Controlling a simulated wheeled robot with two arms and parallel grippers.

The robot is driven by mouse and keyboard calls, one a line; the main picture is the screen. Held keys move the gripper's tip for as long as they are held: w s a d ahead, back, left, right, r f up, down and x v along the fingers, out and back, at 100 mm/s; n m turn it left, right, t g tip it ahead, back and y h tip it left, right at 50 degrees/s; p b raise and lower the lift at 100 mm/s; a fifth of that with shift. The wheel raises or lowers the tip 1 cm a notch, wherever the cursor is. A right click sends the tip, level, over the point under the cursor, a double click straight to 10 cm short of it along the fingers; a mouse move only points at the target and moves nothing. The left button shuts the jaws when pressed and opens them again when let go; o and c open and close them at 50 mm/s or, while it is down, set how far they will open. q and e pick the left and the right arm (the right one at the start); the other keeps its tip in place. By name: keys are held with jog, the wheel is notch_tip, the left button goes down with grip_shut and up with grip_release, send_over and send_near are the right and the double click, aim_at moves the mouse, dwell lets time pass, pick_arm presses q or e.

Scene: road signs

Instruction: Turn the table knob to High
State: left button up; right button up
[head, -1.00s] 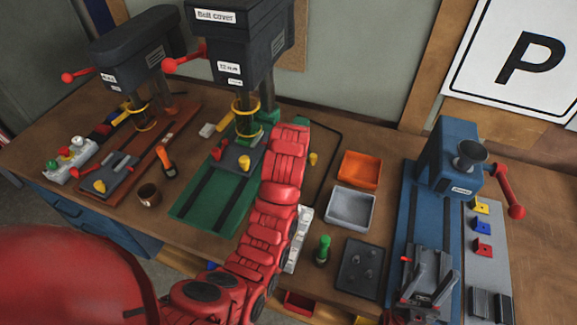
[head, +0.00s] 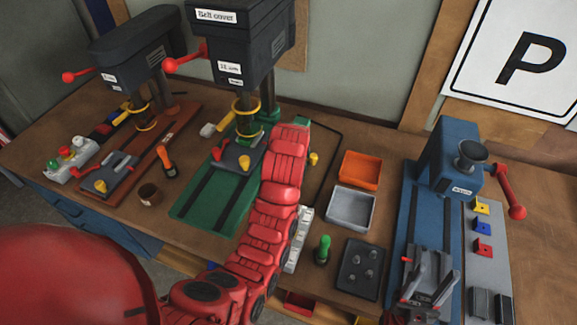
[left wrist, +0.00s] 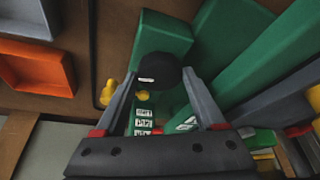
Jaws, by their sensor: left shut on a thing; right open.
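In the left wrist view a round black knob (left wrist: 160,66) with a small white mark sits among green machine parts. My left gripper (left wrist: 159,82) has its two grey fingers on either side of the knob and is shut on it. A column of white labels (left wrist: 143,122) shows between the fingers below the knob; their words are too small to read surely. In the head view my red left arm reaches to the green drill press (head: 215,195) and hides the knob and the left gripper. My right gripper (head: 433,264) is open and empty over the blue machine's base.
An orange tray (head: 360,169) and a grey tray (head: 351,208) stand right of my left arm. A green-handled tool (head: 322,249) and a dark plate (head: 360,267) are nearer. The blue drill press (head: 449,155) has a red lever.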

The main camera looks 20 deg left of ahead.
dwell(0.3)
pick_arm(q)
jog(key=o, duration=1.3)
jog(key=shift+f, duration=0.1)
jog(key=shift+o, duration=0.2)
jog(key=shift+w, duration=0.1)
